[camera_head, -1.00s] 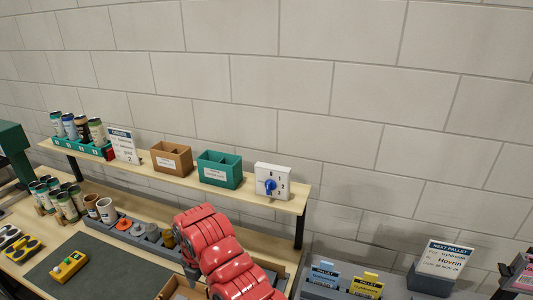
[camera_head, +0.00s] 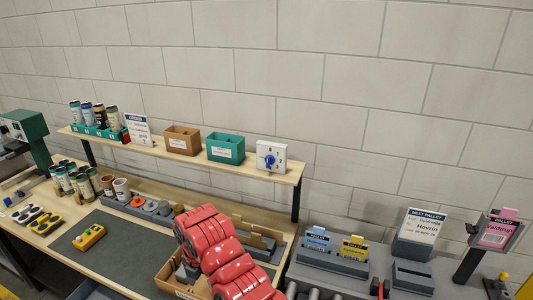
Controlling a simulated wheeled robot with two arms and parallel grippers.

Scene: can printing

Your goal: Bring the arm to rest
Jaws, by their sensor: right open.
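My right arm (camera_head: 228,255) is red and folded, and rises from the bottom centre in front of the bench. Its gripper (camera_head: 189,263) shows only as a small dark part at the arm's left side, over the cardboard box. I see nothing held between its fingers, and it is open. My left arm and gripper are not in view.
A wooden shelf (camera_head: 206,162) carries cans, bins and a dial (camera_head: 271,157). The bench below holds cans, a dark mat (camera_head: 126,241), a yellow button box (camera_head: 89,237) and a cardboard box (camera_head: 167,278). Card holders (camera_head: 333,262) stand right of my arm.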

